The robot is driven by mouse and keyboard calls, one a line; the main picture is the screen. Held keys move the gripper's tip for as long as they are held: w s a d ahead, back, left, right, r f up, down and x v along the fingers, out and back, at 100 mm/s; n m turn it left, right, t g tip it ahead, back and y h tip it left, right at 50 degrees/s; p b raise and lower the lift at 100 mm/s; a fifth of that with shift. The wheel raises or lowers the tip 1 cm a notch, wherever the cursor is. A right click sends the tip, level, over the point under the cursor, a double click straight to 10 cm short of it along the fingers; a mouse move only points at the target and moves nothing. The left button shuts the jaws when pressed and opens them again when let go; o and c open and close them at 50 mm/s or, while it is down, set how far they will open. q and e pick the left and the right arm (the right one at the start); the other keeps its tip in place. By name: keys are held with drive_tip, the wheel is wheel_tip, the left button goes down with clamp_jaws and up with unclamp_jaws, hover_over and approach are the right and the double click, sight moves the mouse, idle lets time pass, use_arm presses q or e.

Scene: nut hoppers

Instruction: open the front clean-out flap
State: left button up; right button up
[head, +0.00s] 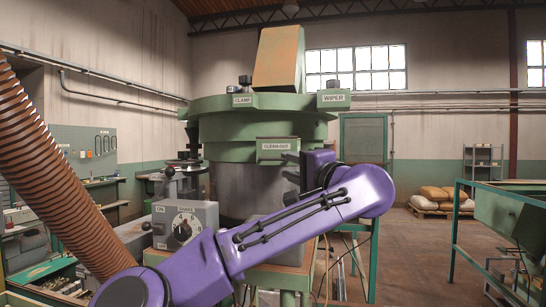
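The front clean-out flap (270,157) is a green plate marked CLEAN-OUT on the front of the green hopper bowl (222,128). It looks closed, though its lower right side is close to my gripper in the picture. My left arm is purple and crosses in front of the machine. My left gripper (290,174) is dark and sits at the flap's lower right. Its fingers are small and partly lost against the dark wrist, so I cannot tell whether they touch the flap or how far apart they are. My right gripper is not in view.
A grey control box (185,224) with a dial stands left of the bowl. A ribbed brown hose (60,170) runs down the left side. CLAMP (243,100) and WIPER (334,98) blocks sit on the rim. A green frame (458,215) stands at right, with open floor before it.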

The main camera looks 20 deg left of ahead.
sight(272, 160)
use_arm(q)
drive_tip(key=p+x, duration=0.1)
drive_tip(key=x, duration=0.3)
drive_tip(key=p+x, duration=0.2)
drive_tip(key=x, duration=0.2)
drive_tip(key=shift+s+a, duration=0.1)
drive_tip(key=shift+s, duration=0.15)
drive_tip(key=shift+w+a+p, duration=0.15)
drive_tip(key=shift+w+p, duration=0.05)
drive_tip(key=shift+p, duration=0.15)
clamp_jaws()
